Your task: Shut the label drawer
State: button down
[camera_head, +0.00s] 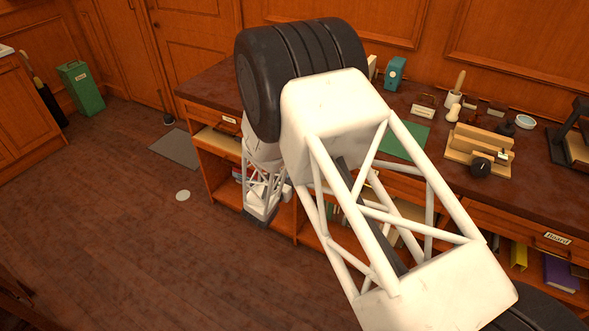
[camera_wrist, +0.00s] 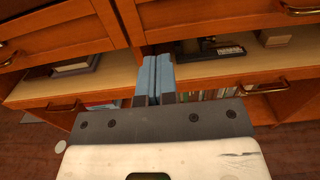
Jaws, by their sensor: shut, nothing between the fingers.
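My gripper (camera_wrist: 157,62) is shut and empty, its two blue-grey fingers side by side in the wrist view. In the head view its wrist hangs in front of the desk, left of centre, and its fingertips cannot be made out. In the wrist view a pale wooden surface (camera_wrist: 112,76) with a handled front lies behind the fingers, below the upper drawer fronts; it looks like a pulled-out drawer. It also shows at the desk's left end in the head view (camera_head: 217,143). No label on it is readable, and my arm hides its middle. Contact with the fingers cannot be told.
The desk top (camera_head: 210,84) holds a green mat (camera_head: 405,141), a wooden stand (camera_head: 478,146) and small items. A drawer labelled "Board" (camera_head: 556,239) is at right. Books stand on lower shelves. A green bin (camera_head: 80,90) stands far left. Floor at left is mostly clear.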

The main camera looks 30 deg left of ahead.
jog(key=shift+s, duration=0.9)
